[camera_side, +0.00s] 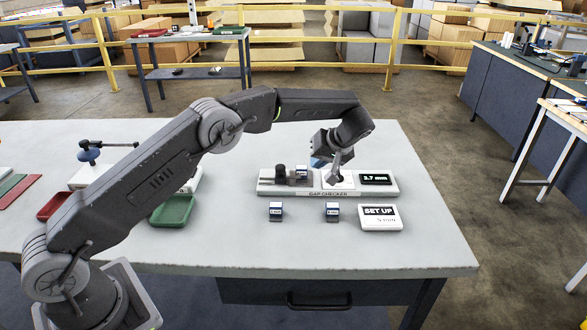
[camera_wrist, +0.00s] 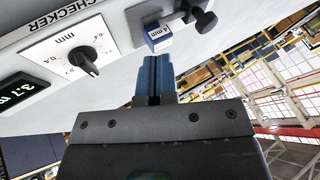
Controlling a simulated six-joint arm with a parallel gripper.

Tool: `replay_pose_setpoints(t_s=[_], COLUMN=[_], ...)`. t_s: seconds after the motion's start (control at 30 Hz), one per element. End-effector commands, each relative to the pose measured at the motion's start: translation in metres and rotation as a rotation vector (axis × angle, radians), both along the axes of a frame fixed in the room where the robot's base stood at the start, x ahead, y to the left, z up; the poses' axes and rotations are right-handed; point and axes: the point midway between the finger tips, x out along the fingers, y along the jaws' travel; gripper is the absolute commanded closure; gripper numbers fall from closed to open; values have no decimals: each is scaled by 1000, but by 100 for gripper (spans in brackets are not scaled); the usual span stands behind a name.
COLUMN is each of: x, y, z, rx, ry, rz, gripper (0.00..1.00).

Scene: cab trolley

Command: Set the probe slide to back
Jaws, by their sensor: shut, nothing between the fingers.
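The white gap checker (camera_side: 270,188) stands on the table, its display (camera_side: 376,179) reading 3.7 mm. A dark upright knob (camera_side: 281,171), which looks like the probe slide's, stands at its left end beside a small blue-and-white block (camera_side: 301,171). In the wrist view, the dark knob (camera_wrist: 203,20) is at the upper right, next to the block (camera_wrist: 158,38) marked 4 mm. A dial (camera_wrist: 88,66) with a mm scale shows left of my gripper. My gripper (camera_wrist: 155,60) has its blue fingers together and empty, just short of the block. In the side view, my gripper (camera_side: 317,162) is right of the block; its fingertips are partly hidden.
Two loose blocks (camera_side: 276,211) (camera_side: 332,211) and a SET UP card (camera_side: 379,217) lie in front of the checker. A green tray (camera_side: 172,211) and a red tray (camera_side: 53,207) are to the left. The table's right front is clear.

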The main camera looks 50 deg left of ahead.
Motion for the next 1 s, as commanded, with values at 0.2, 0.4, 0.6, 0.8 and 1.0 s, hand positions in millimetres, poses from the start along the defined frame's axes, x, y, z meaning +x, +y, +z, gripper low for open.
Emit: replay_pose_setpoints(t_s=[0.2,0.4,0.6,0.8,1.0], x=[-4,-18,-29,-32,-32], y=[30,46,56,59,59], z=[-38,-40,-39,-40,-40], rx=[2,0,1,0,0], ry=[3,1,0,-1,-1], rz=[2,2,1,1,1], gripper=[100,100,100,100,100])
